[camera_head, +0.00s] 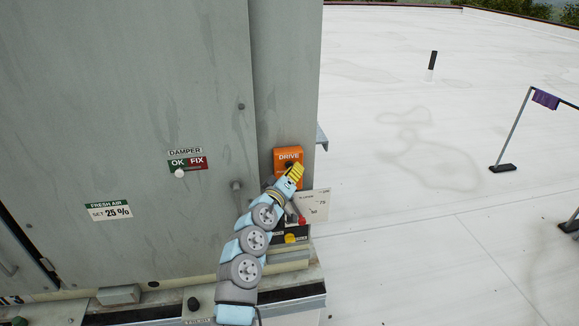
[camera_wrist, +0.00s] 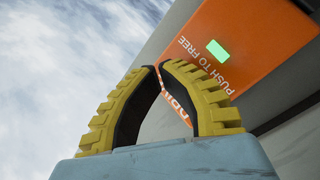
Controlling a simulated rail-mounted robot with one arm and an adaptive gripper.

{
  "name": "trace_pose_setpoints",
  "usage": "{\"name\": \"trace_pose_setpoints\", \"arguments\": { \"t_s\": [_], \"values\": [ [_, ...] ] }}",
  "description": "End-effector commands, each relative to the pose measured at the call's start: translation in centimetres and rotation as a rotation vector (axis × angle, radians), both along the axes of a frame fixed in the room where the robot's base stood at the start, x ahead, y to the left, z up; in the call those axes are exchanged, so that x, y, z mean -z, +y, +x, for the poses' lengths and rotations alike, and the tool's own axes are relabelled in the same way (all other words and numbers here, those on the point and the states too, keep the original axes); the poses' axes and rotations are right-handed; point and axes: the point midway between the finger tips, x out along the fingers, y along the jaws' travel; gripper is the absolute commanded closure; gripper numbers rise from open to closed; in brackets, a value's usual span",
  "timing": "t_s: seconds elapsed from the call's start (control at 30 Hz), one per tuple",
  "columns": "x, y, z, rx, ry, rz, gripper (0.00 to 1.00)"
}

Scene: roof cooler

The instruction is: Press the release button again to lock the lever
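The orange drive box (camera_head: 288,154) is mounted on the grey cabinet's narrow face. In the wrist view, its orange face (camera_wrist: 262,42) reads "PUSH TO FREE" and has a lit green rectangle (camera_wrist: 217,50). I cannot make out a separate release button; part of the box is behind my fingers. My gripper (camera_head: 298,168) is in front of the box. In the wrist view, the yellow fingertips of my gripper (camera_wrist: 158,66) come together, holding nothing. I cannot tell whether they touch the box. A small reddish piece, possibly the lever (camera_head: 301,218), shows beside my arm below the box.
A white scale plate (camera_head: 318,204) marked 75 and 50 is right of my arm. A yellow knob (camera_head: 290,238) sits on a black housing below. The damper OK/FIX sign (camera_head: 188,163) is on the cabinet at left. The white roof (camera_head: 430,200) at right is mostly open.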

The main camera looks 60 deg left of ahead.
Motion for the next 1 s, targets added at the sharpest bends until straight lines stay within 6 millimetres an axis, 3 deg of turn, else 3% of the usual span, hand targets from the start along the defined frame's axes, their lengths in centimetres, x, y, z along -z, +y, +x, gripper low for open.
{"name": "trace_pose_setpoints", "arguments": {
  "t_s": [1.0],
  "values": [
    [0.06,0.88,0.25,-0.001,0.001,0.0,1.0]
  ]
}}
